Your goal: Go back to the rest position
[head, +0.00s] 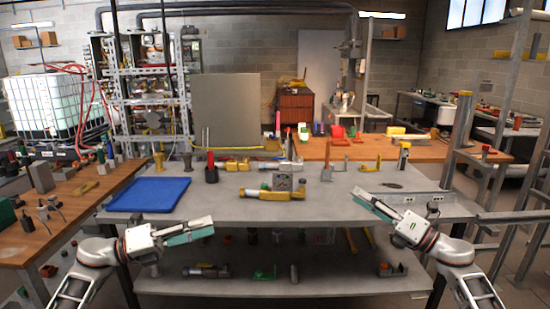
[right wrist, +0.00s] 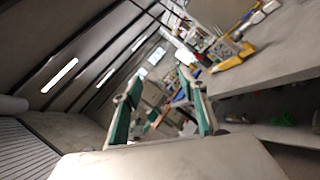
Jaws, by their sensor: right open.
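My left gripper (head: 212,225) is in front of the grey table (head: 330,205), near its front left edge, pointing right. Its fingers overlap in this view, so I cannot tell its opening; no held object shows. My right gripper (head: 364,199) is at the table's front right, pointing up and left. In the right wrist view its two green-padded fingers (right wrist: 163,85) stand apart with nothing between them.
A blue tray (head: 150,194) lies at the table's left. A yellow-and-grey part (head: 275,194) lies at mid-table. A lower shelf (head: 325,282) holds several tools. Wooden benches stand at the left (head: 40,238) and behind (head: 390,152).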

